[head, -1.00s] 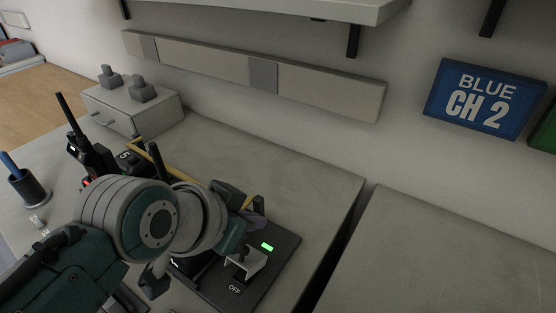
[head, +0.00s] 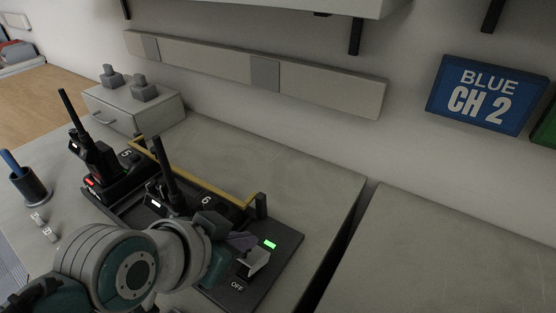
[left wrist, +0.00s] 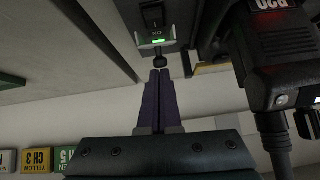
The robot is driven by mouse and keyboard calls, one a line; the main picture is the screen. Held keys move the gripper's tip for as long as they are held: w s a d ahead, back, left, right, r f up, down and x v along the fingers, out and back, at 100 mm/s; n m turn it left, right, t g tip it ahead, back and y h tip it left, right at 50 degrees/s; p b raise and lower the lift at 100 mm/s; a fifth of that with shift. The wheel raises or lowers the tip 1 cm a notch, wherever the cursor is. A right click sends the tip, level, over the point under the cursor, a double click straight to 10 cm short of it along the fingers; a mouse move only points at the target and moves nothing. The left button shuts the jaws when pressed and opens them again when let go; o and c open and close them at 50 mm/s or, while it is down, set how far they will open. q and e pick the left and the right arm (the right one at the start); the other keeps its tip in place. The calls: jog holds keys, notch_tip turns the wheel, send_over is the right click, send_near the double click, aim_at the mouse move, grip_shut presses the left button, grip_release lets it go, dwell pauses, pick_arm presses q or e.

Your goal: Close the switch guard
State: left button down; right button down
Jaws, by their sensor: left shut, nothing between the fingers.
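The switch guard (head: 257,262) is a small pale grey cover on the black charger board (head: 283,250), beside the OFF label and a lit green lamp (head: 270,244). It looks tilted up from the board; my left gripper partly hides it. My left gripper (head: 246,243) is shut and empty, its purple fingers right beside the guard in the head view. In the left wrist view, the shut fingertips (left wrist: 160,73) point at a dark knob (left wrist: 158,60), close to it; contact is unclear. A black switch (left wrist: 152,15) and the green lamp show beyond. My right gripper is out of view.
Black radios (head: 95,155) stand in charger slots to the left, one with its antenna (head: 164,160) near my left arm. A yellow bar (head: 200,170) runs behind the slots. A pen cup (head: 30,185) stands far left. The right worktop (head: 440,250) is clear.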

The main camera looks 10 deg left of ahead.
aim_at(246, 254)
pick_arm(q)
jog(key=shift+s+a+f+t+h+b, duration=0.25)
jog(key=shift+s+f+t+b, duration=0.4)
jog(key=shift+b, duration=0.65)
jog(key=shift+s+a+f+t+h+b, duration=0.15)
jog(key=shift+s+f+t+h+b, duration=0.35)
jog(key=shift+t+b, duration=0.5)
jog(key=shift+s+a+f, duration=0.2)
jog(key=shift+s+f, duration=0.25)
jog(key=shift+f, duration=0.4)
